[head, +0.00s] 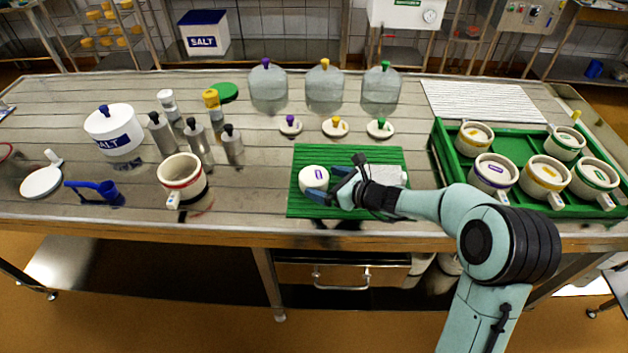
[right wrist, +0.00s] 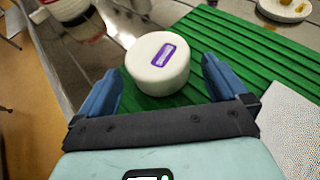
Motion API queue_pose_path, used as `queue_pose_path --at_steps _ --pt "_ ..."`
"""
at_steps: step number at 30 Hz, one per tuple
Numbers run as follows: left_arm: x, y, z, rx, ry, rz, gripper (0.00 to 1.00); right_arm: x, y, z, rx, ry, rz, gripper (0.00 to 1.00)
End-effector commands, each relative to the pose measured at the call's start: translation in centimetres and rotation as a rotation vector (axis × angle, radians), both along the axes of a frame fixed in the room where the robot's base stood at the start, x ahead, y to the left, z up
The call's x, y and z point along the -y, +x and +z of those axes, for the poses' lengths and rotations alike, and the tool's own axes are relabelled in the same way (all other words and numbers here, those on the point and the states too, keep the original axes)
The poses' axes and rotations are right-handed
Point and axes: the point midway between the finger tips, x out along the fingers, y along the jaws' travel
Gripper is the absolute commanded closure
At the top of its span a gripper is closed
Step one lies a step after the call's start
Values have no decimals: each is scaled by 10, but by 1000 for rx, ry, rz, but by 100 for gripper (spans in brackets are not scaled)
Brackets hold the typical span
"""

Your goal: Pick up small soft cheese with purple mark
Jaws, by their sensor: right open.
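The small soft cheese (head: 314,178) is a white round with a purple mark on its top. It stands upright at the left part of the green ribbed mat (head: 303,207). In the right wrist view the cheese (right wrist: 157,64) sits just ahead of the jaws, its near side close to the space between the fingertips. My right gripper (head: 331,186) is open beside the cheese on its right; in the right wrist view the gripper (right wrist: 160,85) has one blue finger to each side, apart from the cheese. My left gripper is not in view.
A green tray (head: 440,163) with several colour-marked moulds stands at the right. Three small lids (head: 290,126) with coloured knobs lie behind the mat. A mould with a red band (head: 183,181) stands left of the mat. The table between it and the mat is clear.

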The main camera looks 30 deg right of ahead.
Motion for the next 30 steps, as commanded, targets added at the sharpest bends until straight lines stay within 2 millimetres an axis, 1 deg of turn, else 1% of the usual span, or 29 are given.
queue_pose_path --at_steps 5,9,13,16,22,23,24,25,26,30 --pt "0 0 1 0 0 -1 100 -5 11 -5 0 0 2 0" --pt "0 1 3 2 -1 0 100 -14 30 -12 0 1 3 0" --pt "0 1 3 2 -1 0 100 -19 44 -18 0 0 1 0" --pt "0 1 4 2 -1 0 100 -20 49 -20 0 -1 -1 0" --pt "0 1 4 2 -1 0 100 -20 49 -20 0 -1 -1 0" --pt "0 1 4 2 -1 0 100 -20 49 -20 0 -1 -1 3" --pt "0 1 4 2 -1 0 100 -20 49 -20 0 -1 -1 16" --pt "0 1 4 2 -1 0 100 -20 49 -20 0 -1 -1 26" --pt "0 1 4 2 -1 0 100 -20 49 -20 0 -1 -1 32" --pt "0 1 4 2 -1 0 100 -20 49 -19 3 -1 0 32"
